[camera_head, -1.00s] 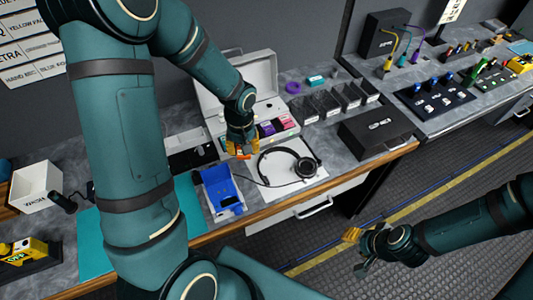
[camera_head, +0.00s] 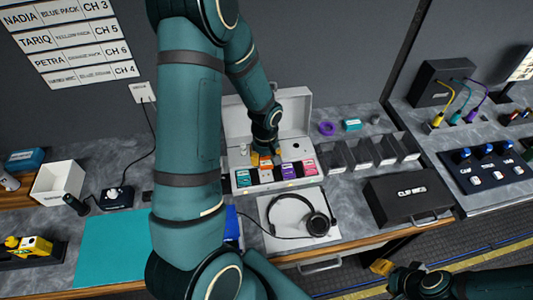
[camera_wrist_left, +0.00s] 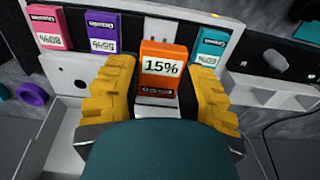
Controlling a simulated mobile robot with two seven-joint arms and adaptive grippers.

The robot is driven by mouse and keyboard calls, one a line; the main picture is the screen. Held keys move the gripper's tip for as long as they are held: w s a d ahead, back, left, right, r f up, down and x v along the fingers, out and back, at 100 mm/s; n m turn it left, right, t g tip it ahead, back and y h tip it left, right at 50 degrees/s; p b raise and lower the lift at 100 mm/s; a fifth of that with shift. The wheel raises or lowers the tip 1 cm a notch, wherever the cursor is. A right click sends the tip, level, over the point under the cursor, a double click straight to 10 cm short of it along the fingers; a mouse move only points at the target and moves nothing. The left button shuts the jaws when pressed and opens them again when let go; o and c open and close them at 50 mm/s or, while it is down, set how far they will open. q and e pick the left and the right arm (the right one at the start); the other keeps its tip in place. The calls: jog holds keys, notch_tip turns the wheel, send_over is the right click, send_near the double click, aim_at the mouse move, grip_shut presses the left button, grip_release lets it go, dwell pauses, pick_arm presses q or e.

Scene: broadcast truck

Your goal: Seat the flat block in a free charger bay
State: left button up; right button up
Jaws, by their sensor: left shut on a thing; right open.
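The flat block is orange and marked 15% (camera_wrist_left: 163,68). It stands between the yellow fingers of my left gripper (camera_wrist_left: 160,88), which is shut on it. My left gripper (camera_head: 264,158) is over the case there. I cannot tell whether the orange block is fully down in its bay. My right gripper (camera_head: 382,268) is open and empty, low in front of the bench at the right.
A teal block (camera_wrist_left: 209,50) is on one side of the orange block; purple (camera_wrist_left: 101,32) and pink (camera_wrist_left: 50,27) blocks are on the other. A headset (camera_head: 318,224) lies in front of the case. A black box (camera_head: 408,197) and several dark holders (camera_head: 385,150) stand to the right.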

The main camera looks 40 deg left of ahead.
aim_at(266, 175)
pick_arm(q)
jog(key=shift+w, duration=0.15)
jog(key=shift+f+b, duration=0.1)
jog(key=shift+b, duration=0.2)
notch_tip(266, 175, down, 6)
jog(key=b, duration=0.4)
jog(key=shift+r+b, duration=0.2)
jog(key=shift+b, duration=0.2)
jog(key=shift+b, duration=0.35)
dwell(1.4)
jog(key=shift+f+b, duration=0.7)
jog(key=shift+f, duration=0.1)
jog(key=o, duration=1)
